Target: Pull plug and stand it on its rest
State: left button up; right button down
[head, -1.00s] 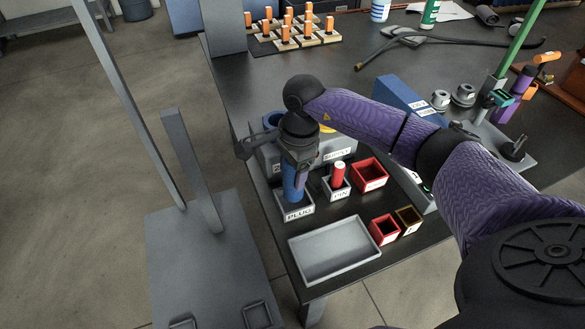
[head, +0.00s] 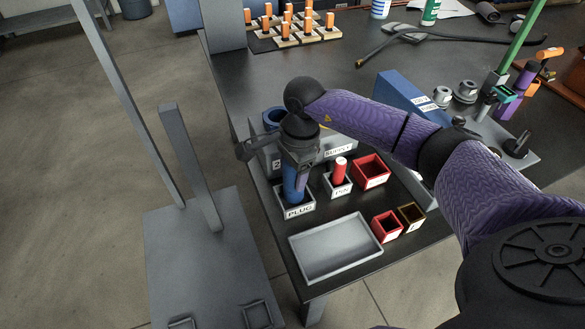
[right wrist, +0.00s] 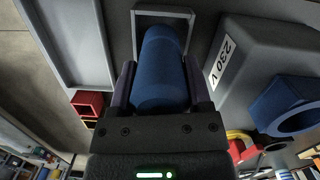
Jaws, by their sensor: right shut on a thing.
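The blue plug (head: 291,186) stands upright in or just over the square grey rest labelled PLUG (head: 298,212); I cannot tell whether its bottom touches. My right gripper (head: 299,172) points down and is shut on the plug. In the right wrist view the blue plug (right wrist: 160,75) lies between both fingers, with the rest's pale frame (right wrist: 163,14) at its far end. The grey supply block (head: 338,152) stands behind, with a blue round socket (head: 273,117) partly hidden by my arm. My left gripper is not in view.
A red pin (head: 339,169) stands in its own rest just right of the plug. Red boxes (head: 370,170) and an empty grey tray (head: 335,247) are close by. A blue box (head: 408,97) lies behind my forearm. The table's left edge is near.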

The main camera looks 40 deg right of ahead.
jog(key=shift+f+b, duration=0.4)
jog(key=shift+f, duration=0.3)
jog(key=shift+f+b, duration=0.35)
jog(key=shift+f, duration=0.15)
jog(key=shift+c, duration=1.4)
grip_release()
jog(key=shift+r, duration=0.1)
jog(key=shift+o, duration=1.4)
jog(key=r+p, duration=0.1)
jog(key=r, duration=0.2)
jog(key=r+p, duration=0.1)
jog(key=r, duration=0.2)
jog(key=d+r+p, duration=0.1)
jog(key=r+p, duration=0.1)
jog(key=r, duration=0.1)
jog(key=shift+r, duration=0.1)
jog(key=shift+d+r, duration=0.1)
jog(key=shift+r, duration=0.3)
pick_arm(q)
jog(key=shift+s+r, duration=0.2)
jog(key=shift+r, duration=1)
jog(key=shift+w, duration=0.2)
pick_arm(e)
jog(key=shift+f, duration=0.15)
